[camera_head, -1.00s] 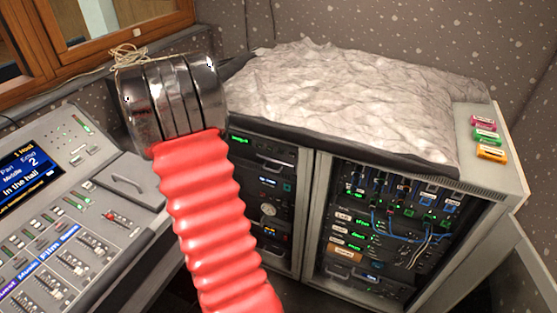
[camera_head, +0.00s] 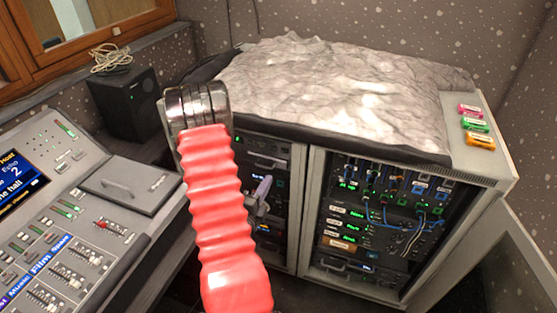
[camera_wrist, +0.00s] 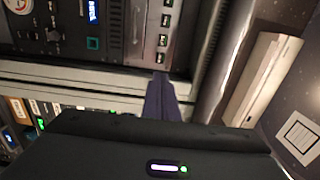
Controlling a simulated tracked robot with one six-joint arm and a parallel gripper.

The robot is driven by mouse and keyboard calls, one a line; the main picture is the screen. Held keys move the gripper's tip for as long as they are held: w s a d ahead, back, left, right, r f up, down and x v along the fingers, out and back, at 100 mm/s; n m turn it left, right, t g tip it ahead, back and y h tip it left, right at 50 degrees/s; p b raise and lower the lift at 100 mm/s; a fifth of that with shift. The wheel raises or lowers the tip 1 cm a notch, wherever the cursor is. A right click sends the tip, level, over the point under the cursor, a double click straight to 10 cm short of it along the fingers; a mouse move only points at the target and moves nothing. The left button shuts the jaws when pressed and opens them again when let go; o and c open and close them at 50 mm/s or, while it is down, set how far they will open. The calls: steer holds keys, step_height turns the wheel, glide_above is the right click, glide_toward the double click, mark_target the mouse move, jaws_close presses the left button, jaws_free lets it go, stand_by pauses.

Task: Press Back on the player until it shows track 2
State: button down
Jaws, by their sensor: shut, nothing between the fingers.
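My gripper (camera_head: 263,188) is shut and empty, in front of the left rack bay in the head view. Its dark, slim fingers also show in the wrist view (camera_wrist: 160,85), with their tips beside a pale panel (camera_wrist: 150,30) that carries a row of small dark buttons. I cannot tell whether the tips touch it. I cannot tell for sure which unit is the player. A dark unit with a small lit blue display (camera_wrist: 92,12) and a teal square (camera_wrist: 93,43) lies beside the panel. Its display is too small to read, and no Back label is legible.
The rack cabinet (camera_head: 309,210) has a grey cloth (camera_head: 340,85) on top and a right bay with patch cables (camera_head: 395,225). The mixing desk (camera_head: 80,225) stands at left, with a black speaker (camera_head: 127,100) behind it. Three coloured tags (camera_head: 476,125) lie at the right.

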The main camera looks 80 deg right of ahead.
mark_target(284, 152)
steer(key=shift+d, duration=0.1)
steer(key=d, duration=0.4)
steer(key=s+d, duration=0.1)
steer(key=d, duration=0.8)
steer(key=shift+s+d, duration=0.15)
steer(key=shift+d, duration=0.2)
steer(key=shift+d, duration=0.1)
steer(key=shift+s+d+r, duration=0.15)
steer(key=shift+d, duration=0.55)
steer(key=shift+a, duration=0.5)
steer(key=w+a, duration=0.1)
steer(key=a, duration=1.2)
steer(key=shift+w+a+f, duration=0.25)
steer(key=shift+w+a, duration=0.05)
steer(key=shift+a, duration=0.05)
